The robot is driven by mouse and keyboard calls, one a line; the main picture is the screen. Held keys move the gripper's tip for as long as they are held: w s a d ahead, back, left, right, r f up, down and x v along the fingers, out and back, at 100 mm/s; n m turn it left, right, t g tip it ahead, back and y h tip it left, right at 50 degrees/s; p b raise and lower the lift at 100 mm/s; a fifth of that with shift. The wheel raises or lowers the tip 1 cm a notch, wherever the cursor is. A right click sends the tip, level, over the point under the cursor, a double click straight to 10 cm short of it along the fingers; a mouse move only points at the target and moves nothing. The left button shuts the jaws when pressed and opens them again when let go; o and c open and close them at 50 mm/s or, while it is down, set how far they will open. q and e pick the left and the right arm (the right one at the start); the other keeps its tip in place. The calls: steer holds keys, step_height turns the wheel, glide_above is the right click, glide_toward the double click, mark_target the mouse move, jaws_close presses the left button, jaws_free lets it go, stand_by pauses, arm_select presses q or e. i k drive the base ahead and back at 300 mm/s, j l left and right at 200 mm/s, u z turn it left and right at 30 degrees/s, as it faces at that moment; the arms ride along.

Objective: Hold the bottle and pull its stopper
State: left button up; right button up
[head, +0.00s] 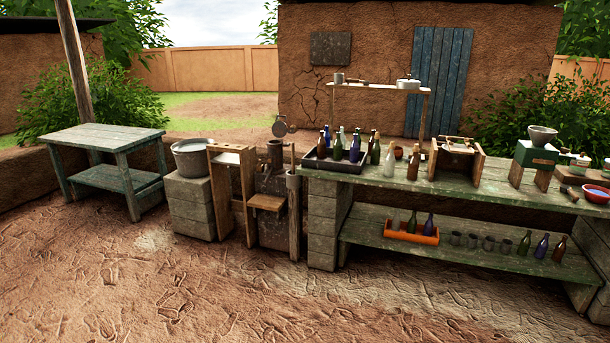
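Several bottles are in view, and I cannot tell which one is meant. A dark crate (318,163) on the long bench holds several green, blue and brown bottles. A pale bottle (390,161) and a brown bottle (413,164) stand upright on the bench just right of the crate. On the lower shelf stand a green bottle (524,243), a blue bottle (541,246) and a brown bottle (559,249). An orange tray (411,236) there holds more bottles. Stoppers are too small to make out. Neither of my grippers is in view.
The long green bench (480,188) also bears a wooden frame (457,160) and a green box with a bowl (537,145). Several dark cups stand on the lower shelf. A metal tub (190,158) and a green table (105,140) are at left. The mud floor in front is clear.

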mark_target(376, 151)
steer(key=i+j, duration=0.1)
steer(key=i, duration=2.4)
